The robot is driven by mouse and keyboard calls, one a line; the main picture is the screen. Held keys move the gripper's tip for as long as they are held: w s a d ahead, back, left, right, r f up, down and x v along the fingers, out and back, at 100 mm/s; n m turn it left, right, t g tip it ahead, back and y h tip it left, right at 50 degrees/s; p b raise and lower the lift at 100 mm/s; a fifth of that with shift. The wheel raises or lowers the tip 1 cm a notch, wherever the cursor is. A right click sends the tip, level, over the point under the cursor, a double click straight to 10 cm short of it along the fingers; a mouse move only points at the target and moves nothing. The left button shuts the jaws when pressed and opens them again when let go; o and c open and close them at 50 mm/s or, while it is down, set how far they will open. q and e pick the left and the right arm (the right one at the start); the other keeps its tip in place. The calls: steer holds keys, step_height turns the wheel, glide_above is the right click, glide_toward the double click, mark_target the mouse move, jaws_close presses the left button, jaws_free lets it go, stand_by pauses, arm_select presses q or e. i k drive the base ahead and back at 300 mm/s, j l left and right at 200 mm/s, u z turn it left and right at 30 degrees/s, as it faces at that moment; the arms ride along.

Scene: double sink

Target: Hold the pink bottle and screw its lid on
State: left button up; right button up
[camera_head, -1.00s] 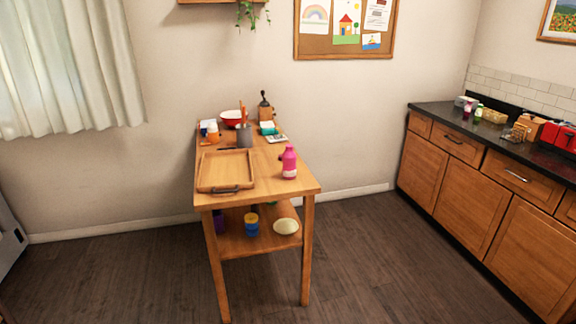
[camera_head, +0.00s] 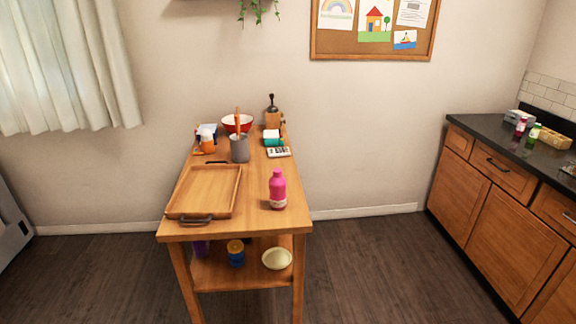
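The pink bottle (camera_head: 278,190) stands upright near the front right edge of the wooden table (camera_head: 262,219). It has a pale band around its lower part. Its top is pink; I cannot tell from here whether that is a lid or the bare neck. I see no separate lid that I can make out. Neither of my grippers shows in the head view.
A wooden tray (camera_head: 238,192) with a dark handle lies left of the bottle. Behind stand a grey utensil holder (camera_head: 240,149), a red bowl (camera_head: 229,125), and a grinder (camera_head: 272,118). A counter (camera_head: 479,131) runs along the right. Dark floor (camera_head: 370,265) between is clear.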

mark_target(277, 182)
steer(key=i+l, duration=0.3)
steer(key=i+l+u, duration=0.15)
steer(key=l, duration=0.3)
steer(key=i+l, duration=0.35)
steer(key=i+l+u, duration=0.1)
steer(key=i+l, duration=0.2)
steer(key=l, duration=0.15)
steer(key=i+l, duration=0.25)
steer(key=l, duration=0.15)
steer(key=i+l+u, duration=0.15)
steer(key=l, duration=0.3)
steer(key=i+j, duration=0.05)
steer(key=i, duration=0.05)
